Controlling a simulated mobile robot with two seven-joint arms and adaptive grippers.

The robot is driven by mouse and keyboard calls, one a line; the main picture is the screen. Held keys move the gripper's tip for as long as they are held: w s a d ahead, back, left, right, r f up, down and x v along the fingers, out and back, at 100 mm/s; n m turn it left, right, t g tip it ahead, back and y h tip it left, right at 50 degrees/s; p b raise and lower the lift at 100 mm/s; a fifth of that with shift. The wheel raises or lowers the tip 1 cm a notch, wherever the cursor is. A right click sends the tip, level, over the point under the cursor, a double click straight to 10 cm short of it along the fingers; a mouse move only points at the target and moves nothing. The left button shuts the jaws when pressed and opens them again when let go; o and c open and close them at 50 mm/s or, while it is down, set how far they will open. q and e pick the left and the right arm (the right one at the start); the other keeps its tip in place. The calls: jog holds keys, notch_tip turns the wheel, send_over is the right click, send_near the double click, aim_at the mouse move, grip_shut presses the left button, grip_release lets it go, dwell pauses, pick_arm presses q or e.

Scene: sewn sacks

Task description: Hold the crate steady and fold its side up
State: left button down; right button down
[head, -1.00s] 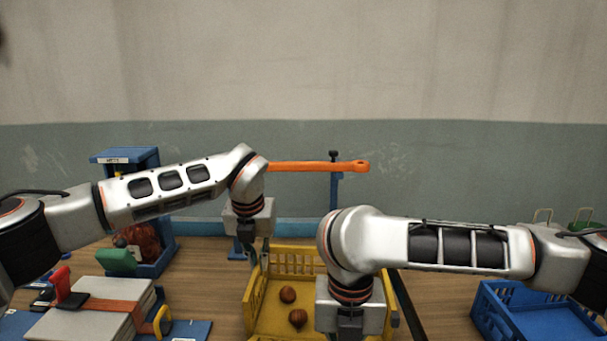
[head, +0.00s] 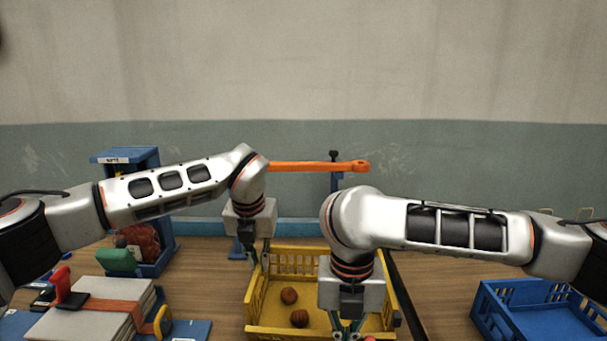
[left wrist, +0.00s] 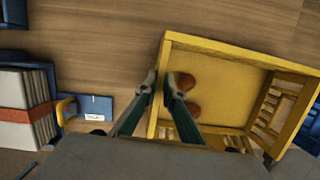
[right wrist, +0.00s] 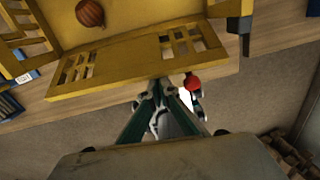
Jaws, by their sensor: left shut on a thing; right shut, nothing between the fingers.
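The yellow crate (head: 254,302) stands on the table with two brown onions (head: 289,295) inside; its back and left walls are up. It also shows in the left wrist view (left wrist: 215,46). Its slotted near side panel (right wrist: 125,62) appears folded down and outward in the right wrist view. My left gripper (head: 257,262) is shut on the crate's left wall, its fingers (left wrist: 164,82) straddling the rim. My right gripper (head: 347,335) is shut and empty at the near side; its fingertips (right wrist: 165,86) are close to the panel's outer edge. I cannot tell whether they touch.
A blue crate (head: 535,308) stands at the right. At the left are strapped grey sacks (head: 95,308) and a blue stand (head: 155,255). An orange bar (head: 320,167) crosses behind. A red knob (right wrist: 192,82) is beside my right fingers. Table shows free between the crates.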

jog(key=shift+w+r, duration=0.15)
jog(key=shift+w, duration=0.15)
jog(key=shift+w+d+r, duration=0.1)
jog(key=shift+w+r, duration=0.2)
jog(key=shift+w, duration=0.25)
jog(key=shift+w+d+r, duration=0.1)
jog(key=shift+w+r, duration=0.15)
jog(key=shift+w, duration=0.35)
jog(key=shift+w+r, duration=0.2)
jog(key=shift+w, duration=0.9)
jog(key=shift+s+r, duration=0.1)
jog(key=shift+s+r, duration=0.95)
notch_tip(320, 180, up, 8)
dwell(0.4)
